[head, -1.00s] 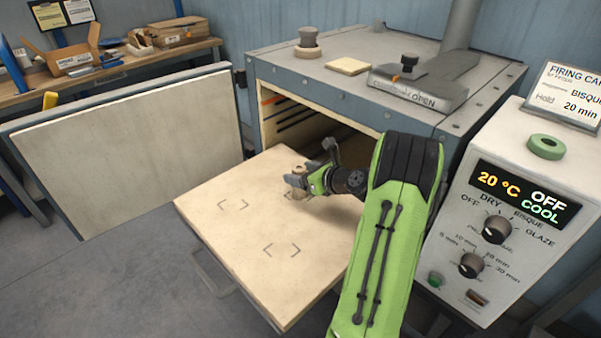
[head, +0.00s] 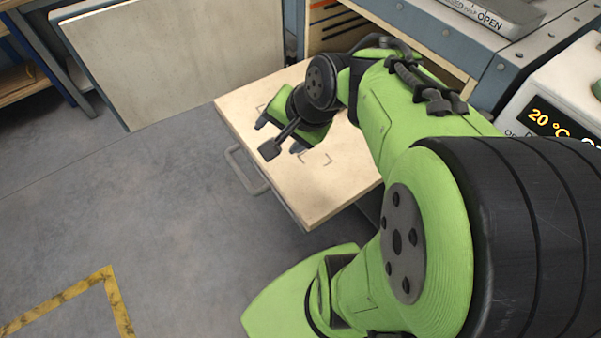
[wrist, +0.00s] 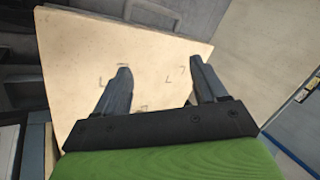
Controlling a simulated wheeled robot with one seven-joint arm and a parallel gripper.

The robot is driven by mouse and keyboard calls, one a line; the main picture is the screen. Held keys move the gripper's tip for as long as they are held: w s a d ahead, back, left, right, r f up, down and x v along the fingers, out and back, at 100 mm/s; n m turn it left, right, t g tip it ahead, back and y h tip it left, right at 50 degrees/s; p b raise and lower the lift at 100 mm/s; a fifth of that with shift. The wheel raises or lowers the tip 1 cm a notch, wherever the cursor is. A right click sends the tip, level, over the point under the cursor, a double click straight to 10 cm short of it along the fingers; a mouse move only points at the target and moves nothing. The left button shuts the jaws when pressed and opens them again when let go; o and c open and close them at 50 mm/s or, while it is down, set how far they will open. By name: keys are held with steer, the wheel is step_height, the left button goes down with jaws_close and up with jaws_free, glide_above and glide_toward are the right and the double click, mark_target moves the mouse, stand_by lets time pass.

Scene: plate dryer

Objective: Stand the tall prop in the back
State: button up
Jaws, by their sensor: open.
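My gripper (head: 281,137) is open and empty above the pale pulled-out shelf board (head: 345,198). In the wrist view, the two dark fingers of the gripper (wrist: 160,64) are spread wide over the bare board (wrist: 78,42). Dark corner marks (head: 316,158) are drawn on the board; some also show between and beside the fingers in the wrist view (wrist: 175,76). No prop can be made out in either current view. My arm hides part of the board and much of the dryer's opening.
The grey dryer (head: 490,72) stands behind the board, its opening (head: 335,30) partly visible. A large pale door panel (head: 175,60) stands open at the left. A handle (head: 246,170) sticks out from the board's front. The control box (head: 548,122) is at the right. The floor front left is clear.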

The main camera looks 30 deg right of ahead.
steer(key=s+a+r+n+h, duration=0.1)
steer(key=s+a+n, duration=0.3)
steer(key=s+n, duration=0.7)
steer(key=shift+s+a+r+n+g+h, duration=0.15)
steer(key=shift+s+r+n+g+h, duration=0.2)
steer(key=shift+s+r, duration=0.3)
steer(key=shift+f, duration=0.1)
